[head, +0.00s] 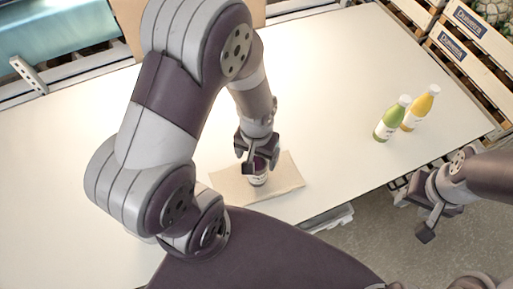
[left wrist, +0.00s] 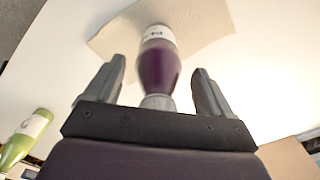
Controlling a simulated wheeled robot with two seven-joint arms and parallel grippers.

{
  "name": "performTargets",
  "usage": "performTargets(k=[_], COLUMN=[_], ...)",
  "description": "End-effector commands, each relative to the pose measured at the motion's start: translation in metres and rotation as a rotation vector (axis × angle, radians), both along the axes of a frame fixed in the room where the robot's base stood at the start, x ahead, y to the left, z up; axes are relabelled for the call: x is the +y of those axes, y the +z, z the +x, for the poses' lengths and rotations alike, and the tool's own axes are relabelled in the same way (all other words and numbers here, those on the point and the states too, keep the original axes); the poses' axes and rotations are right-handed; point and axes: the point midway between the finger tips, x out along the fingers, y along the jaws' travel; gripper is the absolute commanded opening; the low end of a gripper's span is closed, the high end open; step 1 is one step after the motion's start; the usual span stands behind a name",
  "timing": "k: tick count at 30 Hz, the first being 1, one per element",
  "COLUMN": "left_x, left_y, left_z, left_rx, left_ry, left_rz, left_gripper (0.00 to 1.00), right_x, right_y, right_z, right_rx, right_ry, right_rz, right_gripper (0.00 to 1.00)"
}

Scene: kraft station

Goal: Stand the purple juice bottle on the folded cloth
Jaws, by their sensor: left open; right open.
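The purple juice bottle (left wrist: 158,62) shows in the left wrist view, with a grey cap and a white label. In the head view the bottle (head: 258,178) is mostly hidden by my left gripper and appears upright on the folded cloth. The folded cloth (head: 286,184) is beige and lies flat near the table's front edge; it also shows in the left wrist view (left wrist: 205,20). My left gripper (head: 257,163) is open, its fingers on either side of the bottle's cap end with gaps. My right gripper (head: 413,217) is open and empty, beyond the table's front right edge.
A green bottle (head: 392,119) and a yellow-orange bottle (head: 420,108) stand close together on the right of the white table (head: 330,75). Wooden crates (head: 459,42) stand beyond the right edge. The table's middle and left are largely clear.

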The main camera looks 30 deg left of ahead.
Motion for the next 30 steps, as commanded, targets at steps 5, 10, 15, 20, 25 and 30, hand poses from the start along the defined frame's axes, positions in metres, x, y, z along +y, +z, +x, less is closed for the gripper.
performTargets(k=[5, 10, 15, 20, 25, 30], left_x=[0.000, 0.000, -0.001, 0.000, 0.004, 0.005], left_y=[0.029, 0.078, 0.115, 0.124, 0.101, 0.095], left_z=[0.002, 0.002, 0.002, 0.001, 0.003, 0.004], left_rx=[-0.008, -0.010, -0.007, -0.012, -0.088, -0.120], left_ry=[0.000, 0.000, 0.000, -0.013, -0.081, -0.101], left_rz=[0.000, 0.000, 0.000, -0.002, -0.004, -0.004], left_gripper=[0.83, 0.83, 0.83, 0.83, 0.83, 0.83], right_x=[0.000, 0.000, 0.000, 0.000, 0.000, 0.000], right_y=[0.005, 0.002, 0.000, 0.000, 0.000, 0.000], right_z=[0.000, 0.000, 0.000, 0.000, 0.000, 0.000], right_rx=[0.000, 0.000, 0.000, 0.000, 0.000, 0.000], right_ry=[0.000, 0.000, 0.000, 0.000, 0.000, 0.000], right_rz=[0.000, 0.000, 0.000, 0.000, 0.000, 0.000], right_gripper=[0.47, 0.47, 0.47, 0.47, 0.47, 0.47])
